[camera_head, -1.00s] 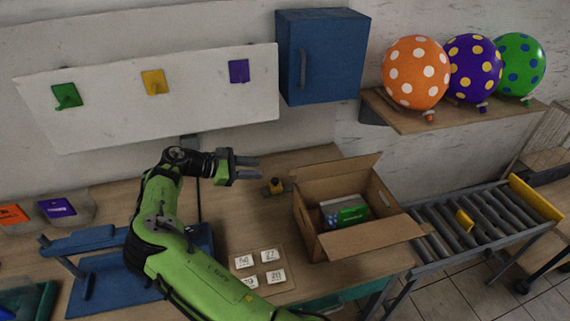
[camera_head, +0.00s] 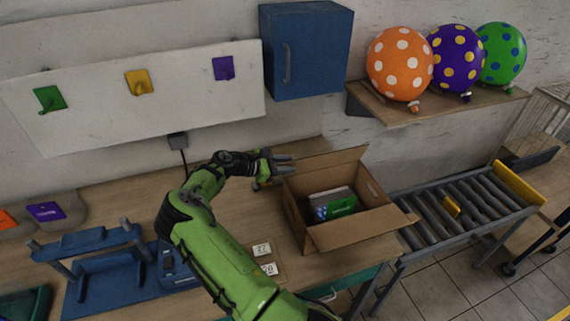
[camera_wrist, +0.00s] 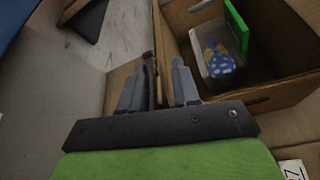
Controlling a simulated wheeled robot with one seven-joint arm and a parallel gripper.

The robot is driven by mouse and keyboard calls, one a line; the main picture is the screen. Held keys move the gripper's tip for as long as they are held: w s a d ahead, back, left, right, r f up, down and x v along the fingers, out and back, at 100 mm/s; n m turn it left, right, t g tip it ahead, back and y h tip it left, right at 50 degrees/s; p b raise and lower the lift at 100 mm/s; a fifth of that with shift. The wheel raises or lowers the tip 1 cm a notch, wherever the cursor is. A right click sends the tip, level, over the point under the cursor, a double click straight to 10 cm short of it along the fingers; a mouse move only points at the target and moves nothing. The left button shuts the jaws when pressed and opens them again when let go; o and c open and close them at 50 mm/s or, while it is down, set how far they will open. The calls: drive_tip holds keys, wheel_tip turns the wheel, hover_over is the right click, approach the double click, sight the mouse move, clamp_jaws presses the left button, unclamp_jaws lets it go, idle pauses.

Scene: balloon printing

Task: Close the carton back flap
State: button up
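The open brown carton (camera_head: 292,213) stands on the table in the head view. Its back flap (camera_head: 330,160) stands raised, leaning slightly outward. The front flap (camera_head: 365,229) is folded outward. A green-and-white box with a blue dotted part (camera_head: 335,205) lies inside. My gripper (camera_head: 285,163) is at the left end of the back flap, its fingers pointing right. In the wrist view my gripper (camera_wrist: 157,85) has its fingers apart, with a thin brown cardboard edge (camera_wrist: 158,45) between them. Whether either finger touches it, I cannot tell. The carton interior (camera_wrist: 262,60) shows on the right.
A roller conveyor (camera_head: 465,205) stands right of the carton. A blue cabinet (camera_head: 306,52) and a shelf (camera_head: 430,104) with three dotted balloons are on the wall behind. A blue stand (camera_head: 105,270) and number cards (camera_head: 262,249) are on the table left of the carton.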

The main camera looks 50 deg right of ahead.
drive_tip(key=shift+c, duration=0.3)
clamp_jaws()
idle(1.1)
